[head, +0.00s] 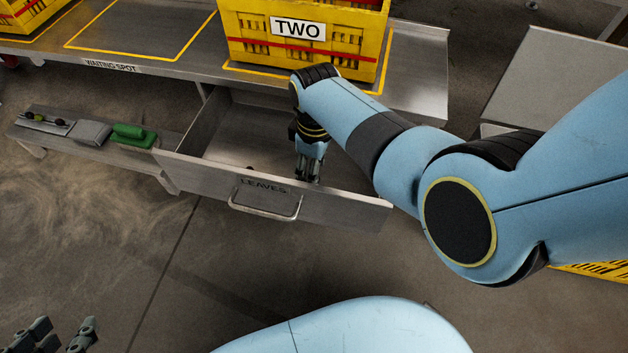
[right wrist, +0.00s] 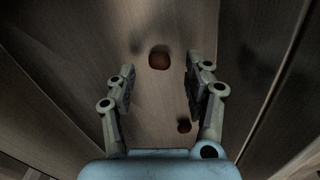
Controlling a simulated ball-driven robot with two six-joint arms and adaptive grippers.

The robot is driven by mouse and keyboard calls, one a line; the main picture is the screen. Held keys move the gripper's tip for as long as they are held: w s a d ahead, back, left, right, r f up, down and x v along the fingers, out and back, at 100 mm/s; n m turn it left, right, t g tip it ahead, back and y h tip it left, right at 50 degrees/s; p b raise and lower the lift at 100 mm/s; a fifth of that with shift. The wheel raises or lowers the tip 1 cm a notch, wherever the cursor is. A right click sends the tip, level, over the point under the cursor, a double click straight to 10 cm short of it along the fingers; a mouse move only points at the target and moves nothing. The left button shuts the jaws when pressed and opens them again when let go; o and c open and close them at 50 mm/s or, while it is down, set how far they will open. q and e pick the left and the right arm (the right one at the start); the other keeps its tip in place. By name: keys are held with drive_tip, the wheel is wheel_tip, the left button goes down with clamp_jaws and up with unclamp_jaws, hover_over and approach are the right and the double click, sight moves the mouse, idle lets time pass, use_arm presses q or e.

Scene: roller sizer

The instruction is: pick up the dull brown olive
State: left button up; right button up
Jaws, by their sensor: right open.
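A reddish-brown olive (right wrist: 159,60) lies on the drawer floor in the right wrist view, ahead of and between the fingertips. A small dark olive (head: 250,168) shows inside the drawer in the head view, left of my right gripper (head: 308,174). That gripper points down into the drawer; in the right wrist view (right wrist: 160,80) it is open and empty. My left gripper (head: 66,335) is at the bottom left, fingers apart and empty.
The open drawer (head: 330,203) marked LEAVES has walls around my right gripper. A yellow crate (head: 300,50) marked TWO stands on the bench above.

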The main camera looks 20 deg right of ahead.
drive_tip(key=shift+f+b, duration=0.45)
drive_tip(key=shift+f, duration=0.45)
use_arm(q)
drive_tip(key=shift+s+d+f+t, duration=0.2)
drive_tip(key=shift+s+f+t, duration=0.45)
drive_tip(key=shift+t, duration=0.45)
use_arm(e)
drive_tip(key=shift+f, duration=0.3)
use_arm(q)
drive_tip(key=shift+w, duration=0.1)
use_arm(e)
drive_tip(key=shift+c, duration=0.3)
drive_tip(key=c, duration=0.7)
